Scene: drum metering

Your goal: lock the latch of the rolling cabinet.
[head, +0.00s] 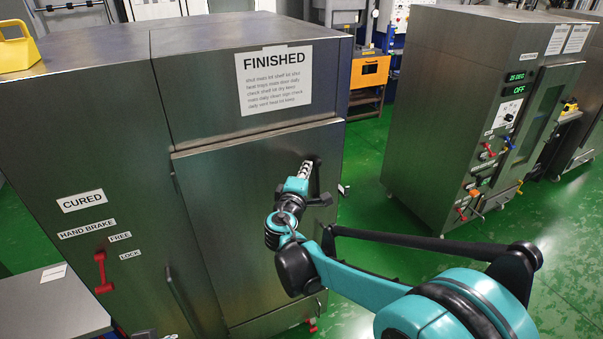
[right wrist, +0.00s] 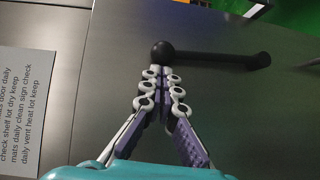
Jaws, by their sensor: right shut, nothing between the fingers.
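The rolling cabinet (head: 225,180) is a large steel box with a FINISHED sign (head: 273,79) on its upper front. Its black latch handle (head: 317,180) is at the right edge of the door and hangs roughly downward. In the right wrist view the latch (right wrist: 215,59) shows as a round knob with a bar running right. My right gripper (head: 307,167) is at the latch's upper end, fingers together and empty. In the right wrist view its fingertips (right wrist: 164,72) lie just below the knob; I cannot tell whether they touch it. My left gripper is out of view.
A red hand brake lever (head: 102,272) sits at the lower left beside FREE and LOCK labels. A steel oven cabinet (head: 440,120) with coloured valves stands to the right. Green floor (head: 365,170) lies open between them. A yellow object (head: 17,50) rests on top at left.

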